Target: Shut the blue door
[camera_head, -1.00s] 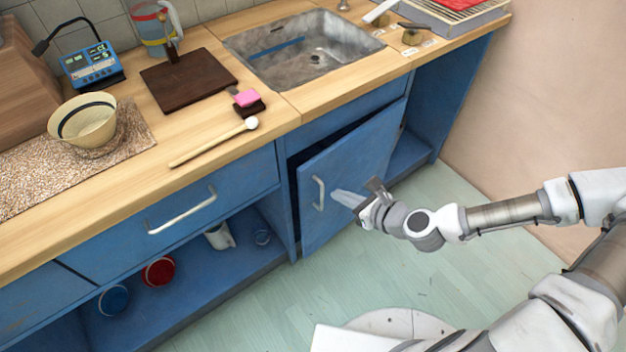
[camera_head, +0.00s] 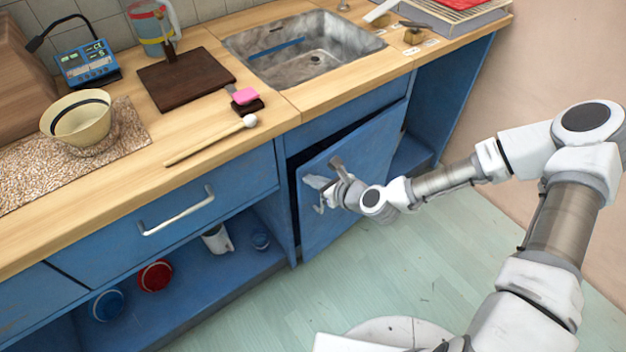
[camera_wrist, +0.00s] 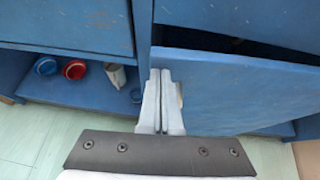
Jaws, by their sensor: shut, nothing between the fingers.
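The blue door (camera_head: 352,150) below the sink stands partly open, with a dark gap along its top and left edges. It also shows in the wrist view (camera_wrist: 235,95), with the dark gap above it. Its pale handle (camera_head: 319,203) is partly hidden behind my gripper. My gripper (camera_head: 312,183) is shut and empty, in front of the door near the handle. In the wrist view the closed fingers (camera_wrist: 160,78) point at the door's left part, and the handle (camera_wrist: 179,92) shows just right of them. I cannot tell whether the fingertips touch the door.
A blue drawer (camera_head: 170,205) with a pale handle is left of the door. An open shelf below holds a red container (camera_head: 155,275), a blue one (camera_head: 107,304) and a white mug (camera_head: 217,238). The worktop holds a bowl and a mallet (camera_head: 212,140). Floor (camera_head: 290,305) before the cabinet is clear.

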